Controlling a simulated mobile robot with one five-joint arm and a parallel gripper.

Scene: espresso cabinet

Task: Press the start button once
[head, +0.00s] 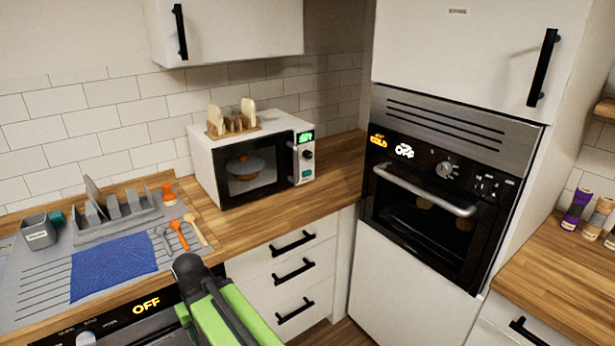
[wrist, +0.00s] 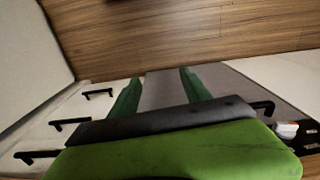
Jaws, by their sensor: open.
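A white microwave (head: 221,157) with a dark glass door stands on the wooden worktop in the head view. Its narrow control strip on the right has a lit green display (head: 305,137), a dark knob (head: 307,154) and a small green button (head: 306,174). No label reading start is legible. My green arm rises from the bottom of the head view, left of the drawers and below the microwave; the fingertips cannot be made out there. In the wrist view my gripper (wrist: 160,78) has its two green fingers spread apart with nothing between them. No button shows near them.
A built-in oven (head: 425,185) with a bar handle stands right of the microwave. A grey dish rack (head: 118,210), a blue cloth (head: 114,266) and utensils lie left of it. Drawers with black handles (head: 292,244) are below. Worktop in front of the microwave is clear.

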